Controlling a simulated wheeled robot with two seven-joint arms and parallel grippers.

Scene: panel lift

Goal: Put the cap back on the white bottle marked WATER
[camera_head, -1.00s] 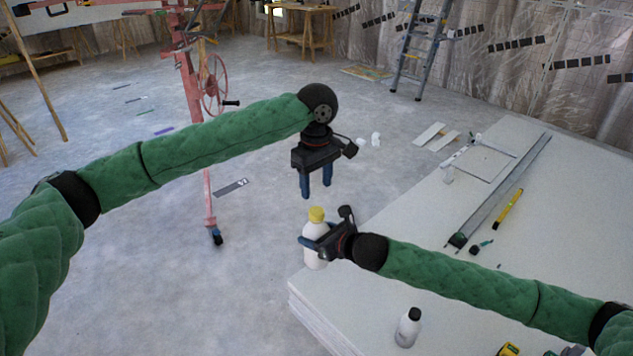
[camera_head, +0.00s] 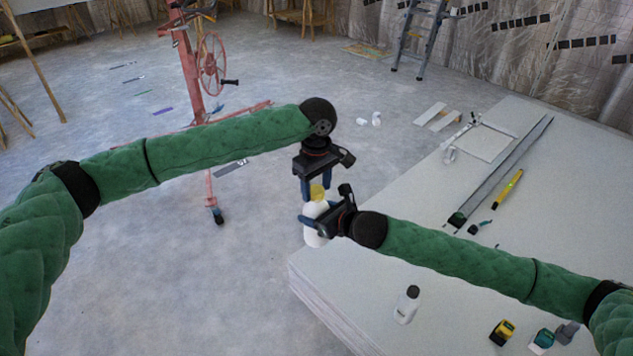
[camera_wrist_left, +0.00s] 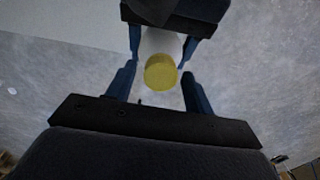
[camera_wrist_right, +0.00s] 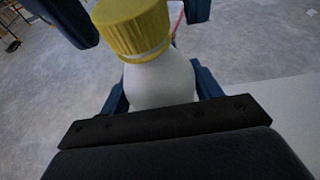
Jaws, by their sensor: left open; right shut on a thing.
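The white bottle (camera_head: 316,232) is upright with a yellow cap (camera_head: 318,192) on its neck. My right gripper (camera_head: 313,222) is shut around the bottle's body and holds it off the left edge of the stacked panels. In the right wrist view the bottle (camera_wrist_right: 160,85) shows below the yellow cap (camera_wrist_right: 132,25); no marking is readable. My left gripper (camera_head: 316,190) points down over the bottle, open, its fingers on either side of the cap. In the left wrist view the cap (camera_wrist_left: 161,72) lies between the spread fingers, with gaps beside it.
The panel stack (camera_head: 440,235) fills the right side. A second white bottle with a dark cap (camera_head: 406,304) stands on it. A yellow tape measure (camera_head: 502,332), a yellow level (camera_head: 508,189) and a long metal rail (camera_head: 505,170) lie there too. A red lift (camera_head: 192,80) stands behind on open floor.

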